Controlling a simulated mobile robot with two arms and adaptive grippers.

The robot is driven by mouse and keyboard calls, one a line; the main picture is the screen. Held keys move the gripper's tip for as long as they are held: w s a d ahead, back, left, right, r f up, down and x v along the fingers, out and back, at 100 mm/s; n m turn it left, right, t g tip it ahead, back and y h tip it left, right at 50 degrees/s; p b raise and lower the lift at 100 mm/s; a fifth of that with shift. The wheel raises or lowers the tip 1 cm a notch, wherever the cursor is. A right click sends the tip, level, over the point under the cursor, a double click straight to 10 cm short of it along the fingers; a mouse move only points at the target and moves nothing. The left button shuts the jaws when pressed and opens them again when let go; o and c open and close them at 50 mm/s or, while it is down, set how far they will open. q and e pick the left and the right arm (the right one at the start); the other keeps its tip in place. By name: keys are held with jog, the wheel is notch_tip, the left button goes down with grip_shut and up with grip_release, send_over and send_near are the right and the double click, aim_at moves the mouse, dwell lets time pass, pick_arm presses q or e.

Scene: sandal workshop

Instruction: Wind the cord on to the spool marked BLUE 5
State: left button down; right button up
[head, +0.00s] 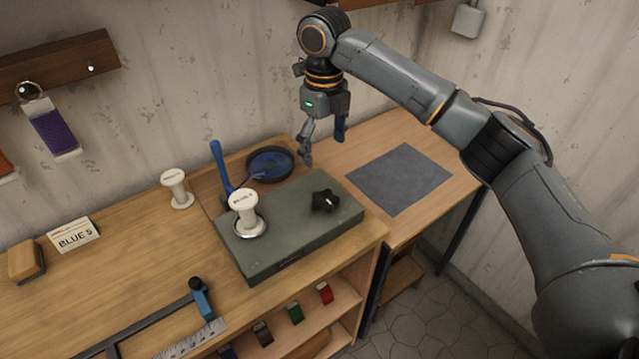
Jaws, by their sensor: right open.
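A white spool (245,212) stands upright on a metal seat on the grey-green box (295,245); lettering on its top is too small to read. Another white spool (175,190) stands on the bench behind it, to the left. A card reading BLUE 5 (73,237) stands at the left. Blue material, perhaps the cord (270,163), lies in a dark round dish behind the box; I cannot tell it clearly. My right gripper (324,145) is open and empty, pointing down above the bench right of the dish. My left gripper is not in view.
A blue upright handle (218,165) stands behind the seated spool. A black knob (325,202) is on the box's right. A dark mat (400,178) lies clear at right.

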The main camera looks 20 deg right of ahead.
jog(key=p, duration=0.1)
send_near(323, 198)
notch_tip(323, 198, down, 7)
jog(key=shift+f+p, duration=0.2)
jog(key=shift+p, duration=0.85)
jog(key=shift+w+f, duration=0.1)
jog(key=shift+f, duration=0.4)
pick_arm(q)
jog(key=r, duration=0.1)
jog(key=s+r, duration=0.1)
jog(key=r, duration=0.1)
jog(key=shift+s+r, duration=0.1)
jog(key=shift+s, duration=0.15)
pick_arm(e)
jog(key=shift+f, duration=0.1)
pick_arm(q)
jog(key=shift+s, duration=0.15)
pick_arm(e)
jog(key=c, duration=1.1)
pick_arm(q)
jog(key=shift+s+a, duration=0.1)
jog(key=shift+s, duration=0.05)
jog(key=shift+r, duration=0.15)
